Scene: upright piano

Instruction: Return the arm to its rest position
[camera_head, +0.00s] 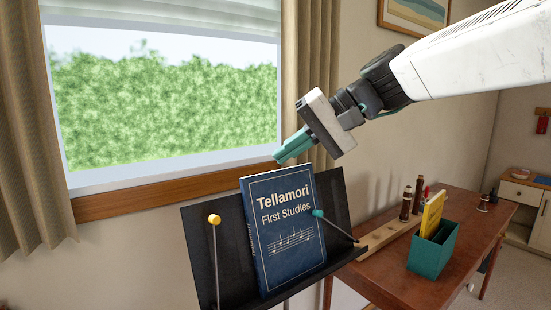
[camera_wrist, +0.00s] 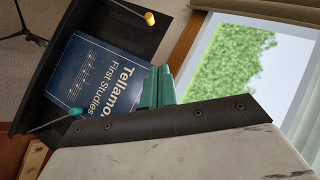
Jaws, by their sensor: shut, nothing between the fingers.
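My gripper (camera_head: 292,147) has teal fingers and is shut and empty. In the head view it is in the air above the top right of a blue book, with my white arm reaching in from the upper right. The fingers also show in the wrist view (camera_wrist: 157,87), in front of the book's top edge. The blue book (camera_head: 284,232), titled "Tellamori First Studies", stands leaning back on a black music stand (camera_head: 200,250). The book also shows in the wrist view (camera_wrist: 92,78). A gap shows between fingers and book in the head view.
A yellow-knobbed holder (camera_head: 214,219) and a teal-knobbed holder (camera_head: 318,213) are on the stand. A window (camera_head: 165,100) is behind.

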